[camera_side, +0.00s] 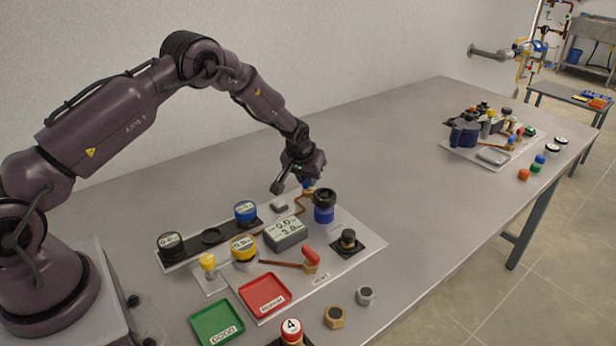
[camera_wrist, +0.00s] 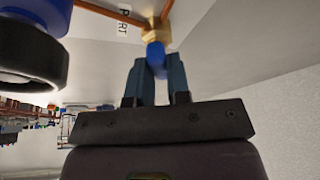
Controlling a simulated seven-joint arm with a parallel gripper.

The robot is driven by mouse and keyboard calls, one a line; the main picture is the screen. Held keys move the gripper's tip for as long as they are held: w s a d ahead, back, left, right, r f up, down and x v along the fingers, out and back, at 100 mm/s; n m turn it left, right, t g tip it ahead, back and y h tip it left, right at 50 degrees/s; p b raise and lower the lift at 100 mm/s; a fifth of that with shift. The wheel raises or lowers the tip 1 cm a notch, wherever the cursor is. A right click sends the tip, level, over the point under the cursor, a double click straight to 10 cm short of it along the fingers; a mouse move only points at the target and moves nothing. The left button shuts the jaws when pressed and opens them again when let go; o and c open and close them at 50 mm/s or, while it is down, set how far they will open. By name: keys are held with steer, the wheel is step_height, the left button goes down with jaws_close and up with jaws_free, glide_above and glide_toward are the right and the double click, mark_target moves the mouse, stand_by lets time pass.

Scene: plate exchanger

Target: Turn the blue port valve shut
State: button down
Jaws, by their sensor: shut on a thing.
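The blue port valve has a brass body (camera_wrist: 154,30) on a copper pipe and a blue handle (camera_wrist: 156,58). In the wrist view my gripper (camera_wrist: 156,72) has its two fingers on either side of the blue handle, shut on it. In the side view my gripper (camera_side: 305,181) reaches down over the valve at the back of the white board, and a bit of the blue handle (camera_side: 308,186) shows under it. The handle's exact angle against the pipe is hard to tell.
A blue and black pump-like cylinder (camera_side: 324,206) stands close to the right of my gripper. Red (camera_side: 264,308) and green (camera_side: 217,335) trays lie in front.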

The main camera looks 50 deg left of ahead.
steer(key=m+h, duration=0.2)
steer(key=m, duration=0.3)
steer(key=shift+a+m, duration=0.1)
steer(key=shift+m, duration=0.2)
stand_by(0.4)
steer(key=c, duration=1.1)
jaws_free()
steer(key=shift+r+t, duration=0.1)
steer(key=shift+t, duration=0.2)
steer(key=v, duration=1.2)
steer(key=shift+s+a+r, duration=0.1)
steer(key=shift+s+r, duration=0.05)
steer(key=shift+r, duration=0.25)
